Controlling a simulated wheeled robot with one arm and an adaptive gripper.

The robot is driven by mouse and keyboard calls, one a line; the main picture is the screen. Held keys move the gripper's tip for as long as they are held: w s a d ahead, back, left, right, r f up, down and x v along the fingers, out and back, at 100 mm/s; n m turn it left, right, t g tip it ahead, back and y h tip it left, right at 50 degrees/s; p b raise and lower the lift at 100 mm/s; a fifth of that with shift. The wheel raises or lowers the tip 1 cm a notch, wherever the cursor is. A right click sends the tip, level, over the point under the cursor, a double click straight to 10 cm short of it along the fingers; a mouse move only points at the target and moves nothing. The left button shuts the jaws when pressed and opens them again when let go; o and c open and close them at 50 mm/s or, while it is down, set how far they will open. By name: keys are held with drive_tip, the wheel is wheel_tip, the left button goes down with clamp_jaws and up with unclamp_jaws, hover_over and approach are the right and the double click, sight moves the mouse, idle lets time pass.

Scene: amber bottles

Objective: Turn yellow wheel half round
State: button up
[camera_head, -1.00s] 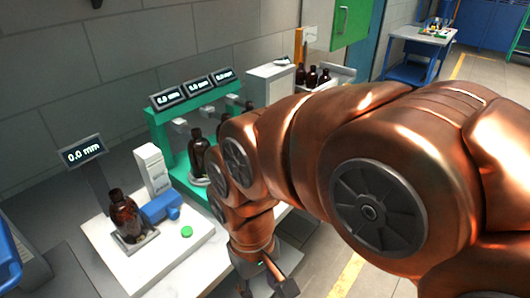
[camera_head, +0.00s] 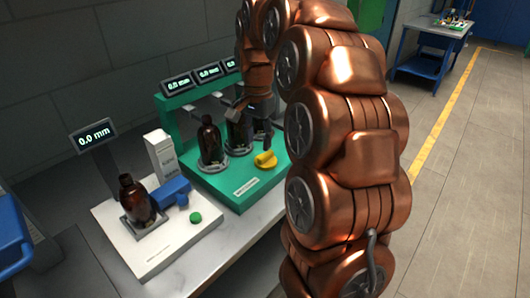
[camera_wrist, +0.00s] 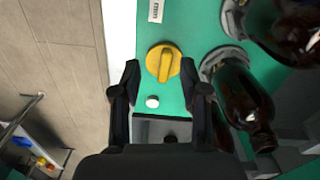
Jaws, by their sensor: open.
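The yellow wheel (camera_head: 265,160) is a round knob with a raised bar across it, on the front right of the green station (camera_head: 206,184). In the wrist view the yellow wheel (camera_wrist: 163,62) lies just beyond and between my fingertips, and its bar runs roughly up and down the picture. My gripper (camera_wrist: 166,78) is open and points down at it, with nothing between its fingers. I cannot tell the height left between the fingertips and the wheel. In the head view my gripper (camera_head: 252,118) hangs over the station, partly hidden by my arm.
Amber bottles stand close by on the green station, one (camera_head: 210,143) at its left; in the wrist view a bottle (camera_wrist: 240,95) is right beside my right finger. A white station (camera_head: 157,235) holds another bottle (camera_head: 133,198). A white button (camera_wrist: 152,102) sits near the wheel.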

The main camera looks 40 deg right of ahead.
sight(266, 154)
drive_tip(key=d, duration=0.1)
drive_tip(key=w+d+m, duration=0.2)
drive_tip(key=d, duration=0.1)
drive_tip(key=shift+w+f, duration=0.15)
drive_tip(key=shift+f+p, duration=0.9)
drive_tip(key=shift+f, duration=2.95)
drive_tip(key=shift+c, duration=0.3)
clamp_jaws()
drive_tip(key=shift+a, duration=0.15)
